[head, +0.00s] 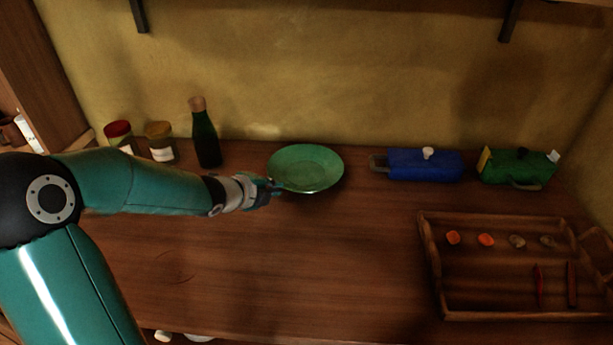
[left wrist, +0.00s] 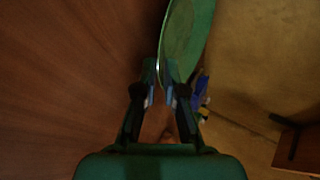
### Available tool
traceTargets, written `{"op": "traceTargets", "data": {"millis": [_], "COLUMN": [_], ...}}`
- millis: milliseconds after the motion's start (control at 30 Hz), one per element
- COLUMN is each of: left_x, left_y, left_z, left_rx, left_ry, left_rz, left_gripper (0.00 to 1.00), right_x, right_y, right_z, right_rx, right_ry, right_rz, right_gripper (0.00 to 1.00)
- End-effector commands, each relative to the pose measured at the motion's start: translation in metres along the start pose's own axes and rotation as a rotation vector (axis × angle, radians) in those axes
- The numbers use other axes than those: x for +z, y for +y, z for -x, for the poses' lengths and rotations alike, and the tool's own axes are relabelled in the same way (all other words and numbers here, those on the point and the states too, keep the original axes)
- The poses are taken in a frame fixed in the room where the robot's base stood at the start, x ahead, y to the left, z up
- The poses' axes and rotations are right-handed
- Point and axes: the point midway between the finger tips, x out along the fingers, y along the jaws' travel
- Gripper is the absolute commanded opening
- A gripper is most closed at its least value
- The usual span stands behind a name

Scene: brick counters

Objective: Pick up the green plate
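The green plate (head: 306,168) is near the back middle of the brown wooden counter, its upper face showing in the head view. Its rim also shows in the left wrist view (left wrist: 188,38), between my fingertips. My left gripper (head: 272,188) reaches in from the left and is at the plate's left edge. In the left wrist view its fingers (left wrist: 166,82) are close together, one on each side of the rim, and look shut on it. I cannot tell for sure whether the plate is clear of the counter. My right gripper is not in view.
A dark green bottle (head: 206,137) and two jars (head: 160,142) stand behind my left arm. A wooden tray (head: 480,279) with small items lies at the right. The front middle counter is clear.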

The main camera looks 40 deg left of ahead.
Motion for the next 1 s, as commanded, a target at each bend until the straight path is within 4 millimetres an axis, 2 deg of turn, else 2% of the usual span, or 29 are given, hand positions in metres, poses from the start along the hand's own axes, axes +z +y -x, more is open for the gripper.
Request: {"op": "traceTargets", "data": {"millis": [167,433,700,800,1000], "left_x": [0.002,0.006,0.006,0.006,0.007], "left_y": [0.000,0.000,-0.001,-0.001,-0.001], "left_z": [-0.014,-0.049,-0.052,-0.052,-0.052], "left_rx": [0.002,0.001,0.000,0.000,0.000], "left_ry": [0.001,0.002,0.000,0.000,0.000], "left_rz": [0.002,0.000,0.001,0.001,0.001], "left_gripper": [0.09,0.09,0.09,0.00,0.00], "right_x": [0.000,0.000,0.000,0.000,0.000], "right_y": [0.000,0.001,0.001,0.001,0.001], "right_z": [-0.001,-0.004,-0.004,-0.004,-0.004], "right_rx": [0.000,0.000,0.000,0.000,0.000], "right_ry": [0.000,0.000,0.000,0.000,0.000], "right_rz": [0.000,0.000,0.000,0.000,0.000], "right_gripper": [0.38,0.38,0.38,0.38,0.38]}}
